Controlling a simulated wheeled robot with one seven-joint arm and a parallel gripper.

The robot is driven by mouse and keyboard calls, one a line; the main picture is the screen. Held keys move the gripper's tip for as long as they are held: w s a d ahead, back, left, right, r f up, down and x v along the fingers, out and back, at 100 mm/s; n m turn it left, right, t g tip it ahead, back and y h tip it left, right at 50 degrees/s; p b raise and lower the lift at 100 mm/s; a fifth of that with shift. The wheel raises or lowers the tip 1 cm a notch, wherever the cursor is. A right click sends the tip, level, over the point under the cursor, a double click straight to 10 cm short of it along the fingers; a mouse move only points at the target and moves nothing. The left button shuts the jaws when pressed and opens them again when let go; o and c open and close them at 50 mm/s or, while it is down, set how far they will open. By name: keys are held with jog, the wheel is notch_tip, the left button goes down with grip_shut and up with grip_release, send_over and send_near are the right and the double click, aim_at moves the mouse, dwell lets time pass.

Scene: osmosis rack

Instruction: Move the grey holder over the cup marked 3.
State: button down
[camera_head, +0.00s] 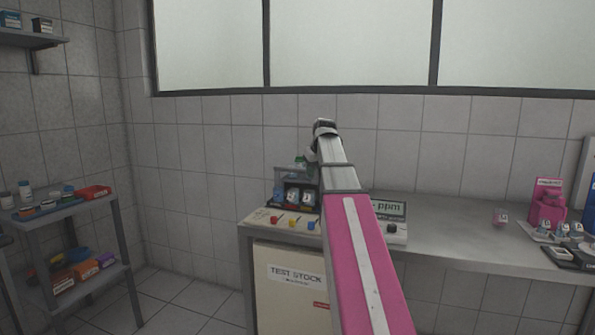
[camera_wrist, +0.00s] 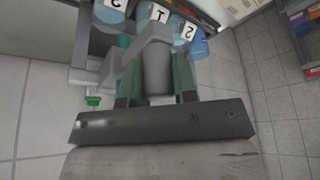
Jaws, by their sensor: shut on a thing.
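My gripper (camera_wrist: 155,78) is shut on the grey holder (camera_wrist: 155,62), one finger on each side of it in the wrist view. I cannot tell the gap between holder and cups.
Coloured knobs (camera_head: 293,222) sit on the panel in front of the rack. A ppm meter (camera_head: 391,213) stands right of my arm. The bench (camera_head: 450,240) is mostly clear further right, up to a pink device (camera_head: 547,203). A shelf cart (camera_head: 75,208) stands at left.

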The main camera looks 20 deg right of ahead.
jog(key=shift+s+d+f, duration=0.15)
jog(key=shift+s+d, duration=0.7)
jog(key=shift+d, duration=0.25)
jog(key=c, duration=0.9)
grip_release()
jog(key=shift+d, duration=0.15)
jog(key=v, duration=1.1)
